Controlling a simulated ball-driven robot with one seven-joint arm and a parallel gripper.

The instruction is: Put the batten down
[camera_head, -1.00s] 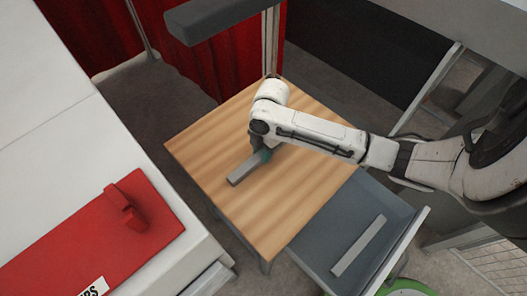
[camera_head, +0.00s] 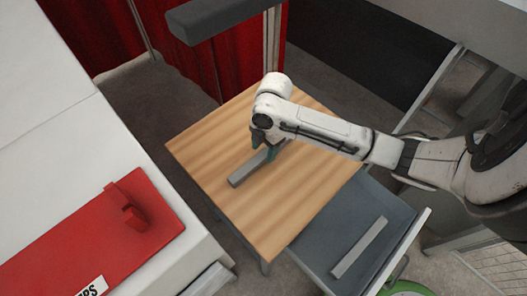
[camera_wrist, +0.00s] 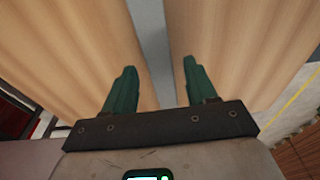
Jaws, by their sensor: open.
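A grey batten (camera_head: 250,168) lies on the wooden tabletop (camera_head: 220,130), and my arm hides its far end in the head view. In the wrist view the batten (camera_wrist: 149,45) runs away between the two green fingers. My gripper (camera_head: 266,153) is over the batten's far end in the head view. In the wrist view my gripper (camera_wrist: 157,72) is open, with its fingers apart on either side of the batten and wood showing between.
A second grey batten (camera_head: 360,247) lies in the open grey drawer (camera_head: 318,250) beside the table. A red case (camera_head: 70,250) lies on the white surface at left. A dark bar (camera_head: 222,18) overhangs the table's back. The tabletop's front is clear.

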